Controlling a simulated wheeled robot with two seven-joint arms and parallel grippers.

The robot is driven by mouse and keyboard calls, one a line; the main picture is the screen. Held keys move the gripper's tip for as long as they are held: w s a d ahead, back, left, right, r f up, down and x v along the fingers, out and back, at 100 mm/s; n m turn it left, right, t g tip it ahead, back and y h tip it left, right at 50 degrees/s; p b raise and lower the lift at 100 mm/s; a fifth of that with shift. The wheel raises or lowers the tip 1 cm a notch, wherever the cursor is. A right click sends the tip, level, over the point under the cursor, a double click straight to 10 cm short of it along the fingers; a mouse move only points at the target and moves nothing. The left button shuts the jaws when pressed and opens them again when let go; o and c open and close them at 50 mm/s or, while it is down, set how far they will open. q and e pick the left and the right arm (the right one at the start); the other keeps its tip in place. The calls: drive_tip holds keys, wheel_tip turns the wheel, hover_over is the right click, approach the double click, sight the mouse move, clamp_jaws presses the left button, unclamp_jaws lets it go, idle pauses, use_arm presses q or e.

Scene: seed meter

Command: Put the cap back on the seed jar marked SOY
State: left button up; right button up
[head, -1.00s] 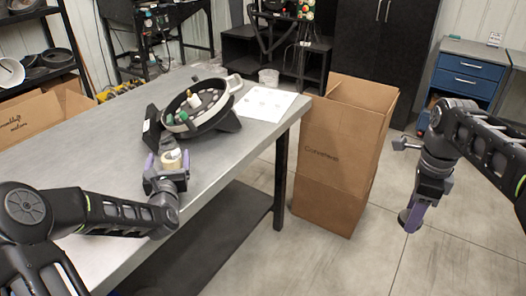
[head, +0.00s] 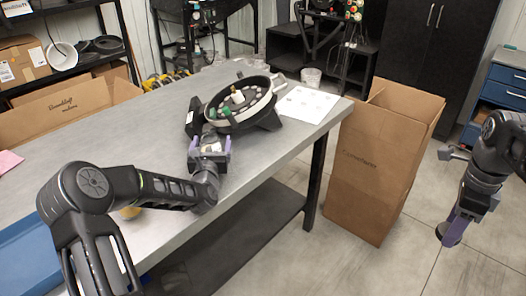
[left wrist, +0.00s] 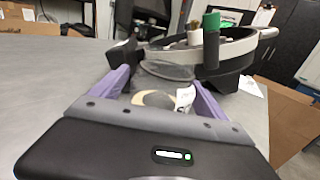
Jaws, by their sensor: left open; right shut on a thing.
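A small clear jar (left wrist: 152,100) with pale beige contents and a white label stands between the purple fingers of my left gripper (left wrist: 155,85). The label is too small to read, so I cannot tell if it is SOY. My left gripper also shows in the head view (head: 210,149), low over the table beside the seed meter, open around the jar. My right gripper (head: 450,232) is off the table at the far right, pointing down. It is shut on a dark round thing (head: 453,238), mostly hidden by the fingers, possibly the cap.
The round black seed meter (head: 240,103) sits on its stand just beyond the left gripper, with green and white parts. A white sheet (head: 308,103) lies to its right. A tall cardboard box (head: 368,180) stands beside the table. A blue tray (head: 25,255) is at the left.

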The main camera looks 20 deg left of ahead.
use_arm(q)
drive_tip(key=shift+c, duration=0.3)
drive_tip(key=c, duration=1.7)
drive_tip(key=shift+c, duration=0.2)
drive_tip(key=shift+r, duration=0.15)
